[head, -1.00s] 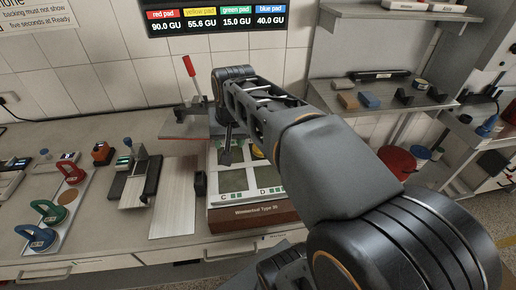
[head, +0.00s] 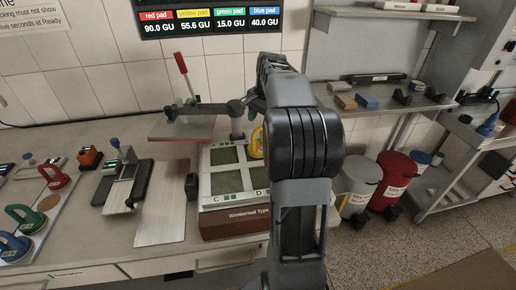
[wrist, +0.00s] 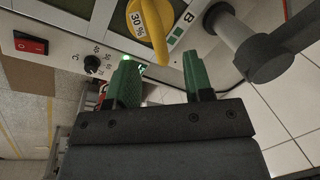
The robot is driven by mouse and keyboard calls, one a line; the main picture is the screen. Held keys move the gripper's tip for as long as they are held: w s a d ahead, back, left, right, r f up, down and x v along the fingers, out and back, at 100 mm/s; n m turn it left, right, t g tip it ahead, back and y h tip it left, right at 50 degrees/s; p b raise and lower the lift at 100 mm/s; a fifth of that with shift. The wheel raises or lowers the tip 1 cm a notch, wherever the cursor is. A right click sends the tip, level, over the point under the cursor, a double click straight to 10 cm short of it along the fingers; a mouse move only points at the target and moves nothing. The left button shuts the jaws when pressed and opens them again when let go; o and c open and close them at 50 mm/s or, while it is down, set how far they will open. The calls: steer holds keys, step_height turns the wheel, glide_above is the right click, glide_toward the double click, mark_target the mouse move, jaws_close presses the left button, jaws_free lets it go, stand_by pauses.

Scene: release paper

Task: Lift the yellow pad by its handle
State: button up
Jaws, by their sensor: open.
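The yellow pad (head: 256,142) sits at the right rear part of the hot plate in the head view, partly hidden by my arm. In the wrist view its yellow handle (wrist: 157,40), with a "30 %" label, shows at the top and is cut off by the picture edge. The handle's end lies just beyond the gap between the tips, apparently not touched.
The hot plate (head: 202,185) has marked squares. A press with a red lever (head: 181,64) stands behind left; its grey post shows close to the right fingertip. Red (head: 53,178), green (head: 25,217) and blue (head: 14,245) pads lie at left. A metal sheet (head: 160,215) lies between.

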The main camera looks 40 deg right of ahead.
mark_target(258, 128)
steer(key=shift+w+a+f, duration=0.1)
steer(key=shift+w+f, duration=0.1)
steer(key=shift+f, duration=0.95)
steer(key=shift+w+f, duration=0.25)
steer(key=shift+f, duration=0.85)
steer(key=shift+w+a+f, duration=0.1)
steer(key=shift+w+f, duration=0.1)
steer(key=shift+f, duration=0.95)
jaws_close()
